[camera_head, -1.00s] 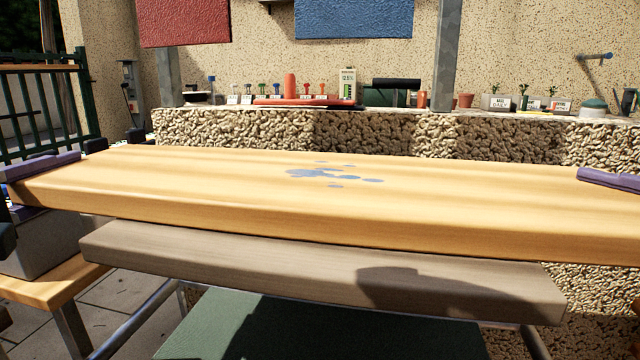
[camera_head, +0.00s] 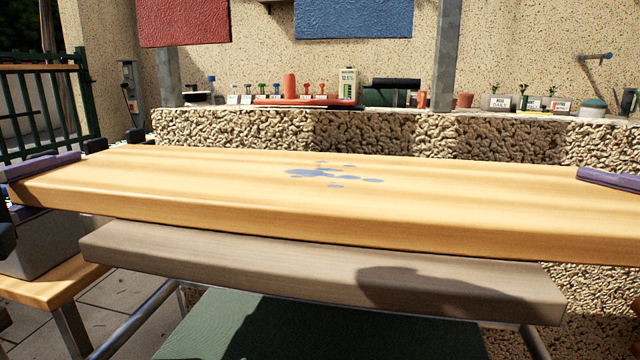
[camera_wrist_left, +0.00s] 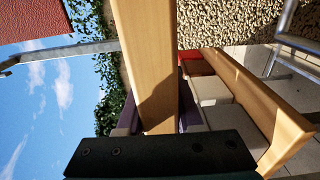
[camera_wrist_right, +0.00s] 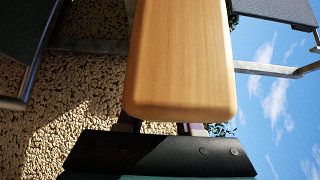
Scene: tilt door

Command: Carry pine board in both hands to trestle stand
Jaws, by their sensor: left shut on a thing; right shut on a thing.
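The pine board (camera_head: 230,185) spans the head view, light yellow wood with blue-grey paint spots in its middle. My left gripper (camera_head: 42,165) is shut on its left end, and my right gripper (camera_head: 608,178) is shut on its right end. The board's ends also show between the fingers in the left wrist view (camera_wrist_left: 148,60) and the right wrist view (camera_wrist_right: 180,60). The board looks about level. Below its near edge is a greyish wooden plank (camera_head: 300,268) on metal legs, perhaps the trestle stand. I cannot tell whether the board touches it.
A rough stone wall (camera_head: 290,130) behind carries a red tray (camera_head: 305,100), pots and small labelled items. A wooden bench (camera_head: 50,285) with a grey box (camera_head: 40,243) stands at left. A dark green panel (camera_head: 310,330) lies below the plank. A metal post (camera_head: 447,60) rises behind.

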